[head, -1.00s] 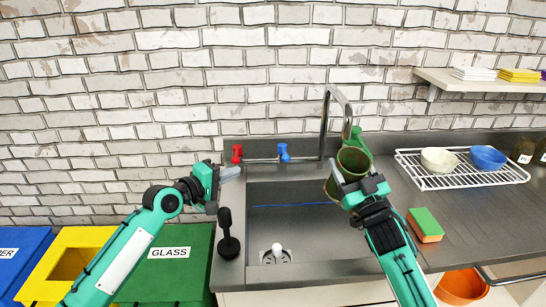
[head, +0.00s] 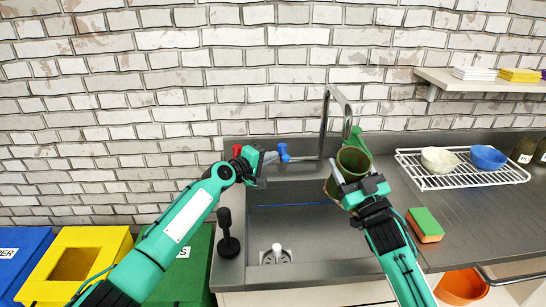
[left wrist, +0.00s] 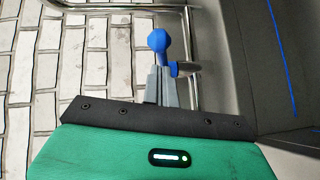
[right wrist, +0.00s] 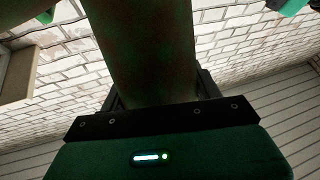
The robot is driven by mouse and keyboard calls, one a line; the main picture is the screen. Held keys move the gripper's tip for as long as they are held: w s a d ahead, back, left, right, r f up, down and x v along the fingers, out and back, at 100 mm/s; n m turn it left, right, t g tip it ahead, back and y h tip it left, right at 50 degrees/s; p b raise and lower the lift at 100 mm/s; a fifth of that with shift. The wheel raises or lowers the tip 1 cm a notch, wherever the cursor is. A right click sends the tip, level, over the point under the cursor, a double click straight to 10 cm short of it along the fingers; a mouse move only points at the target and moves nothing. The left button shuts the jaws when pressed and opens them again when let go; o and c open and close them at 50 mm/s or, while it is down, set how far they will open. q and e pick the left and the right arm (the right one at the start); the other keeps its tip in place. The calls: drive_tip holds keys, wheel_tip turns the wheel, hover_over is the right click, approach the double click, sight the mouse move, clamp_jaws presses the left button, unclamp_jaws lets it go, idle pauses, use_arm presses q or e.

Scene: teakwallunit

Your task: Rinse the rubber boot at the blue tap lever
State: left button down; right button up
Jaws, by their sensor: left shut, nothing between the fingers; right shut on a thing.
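The green rubber boot (head: 354,158) is in my right gripper (head: 358,184), which is shut on it and holds it over the right part of the sink, beside the spout. In the right wrist view the boot (right wrist: 143,50) fills the space between the fingers. The blue tap lever (head: 284,152) stands at the back of the sink. My left gripper (head: 272,157) is shut and empty, with its fingertips at the blue lever. In the left wrist view the lever's round knob (left wrist: 159,41) shows just beyond the fingertips; I cannot tell whether they touch. No water shows at the spout (head: 347,125).
The red lever (head: 237,150) is just behind my left wrist. A black plunger-like tool (head: 228,235) stands left of the sink (head: 300,225). A sponge (head: 425,224) and a dish rack (head: 515,178) with two bowls are on the right counter.

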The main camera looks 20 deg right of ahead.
sight(284, 155)
use_arm(q)
drive_tip(key=shift+w+d+f, duration=0.1)
drive_tip(key=shift+w+d, duration=0.2)
drive_tip(key=shift+d, duration=0.3)
drive_tip(key=shift+s+d, duration=0.2)
drive_tip(key=shift+d, duration=0.3)
drive_tip(key=shift+s+d, duration=0.2)
drive_tip(key=shift+d, duration=0.25)
drive_tip(key=shift+a, duration=0.1)
